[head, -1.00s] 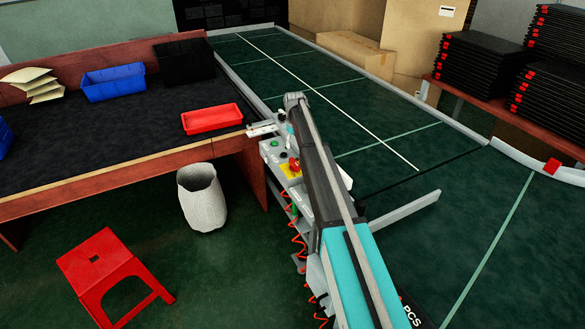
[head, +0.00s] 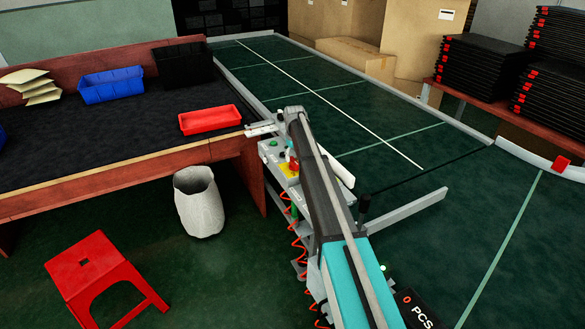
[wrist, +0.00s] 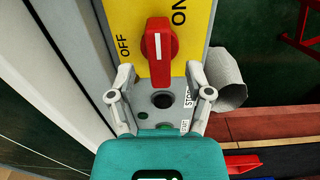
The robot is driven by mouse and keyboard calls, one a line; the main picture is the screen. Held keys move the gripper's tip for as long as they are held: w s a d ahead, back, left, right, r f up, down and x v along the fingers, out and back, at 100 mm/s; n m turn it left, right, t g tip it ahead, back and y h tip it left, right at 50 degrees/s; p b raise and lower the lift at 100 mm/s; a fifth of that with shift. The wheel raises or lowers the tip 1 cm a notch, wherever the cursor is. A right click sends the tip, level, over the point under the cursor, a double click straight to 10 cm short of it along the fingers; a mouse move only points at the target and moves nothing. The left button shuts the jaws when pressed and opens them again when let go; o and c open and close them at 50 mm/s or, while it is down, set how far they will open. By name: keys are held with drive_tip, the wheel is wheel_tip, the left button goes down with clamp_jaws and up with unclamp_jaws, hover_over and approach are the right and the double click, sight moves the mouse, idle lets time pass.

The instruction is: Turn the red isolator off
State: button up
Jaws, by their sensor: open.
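The red isolator (wrist: 158,50) is a rotary knob on a yellow plate (wrist: 127,14) at the top middle of the wrist view. Its white line points up and down in the picture, with OFF to its left and ON at its upper right. My gripper (wrist: 160,72) is open and empty. Its two fingertips lie either side of the knob's lower part; I cannot tell if they touch it. In the head view the isolator (head: 293,166) is small and partly hidden beside my arm.
A grey control box (wrist: 163,117) with a dark round hole and a STOP label lies below the knob. The green conveyor (head: 390,110) runs behind my arm. A workbench (head: 110,145), white bin (head: 199,205) and red stool (head: 95,265) stand at left.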

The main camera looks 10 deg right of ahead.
sight(294, 161)
drive_tip(key=shift+f+b, duration=1.3)
drive_tip(key=shift+f, duration=0.35)
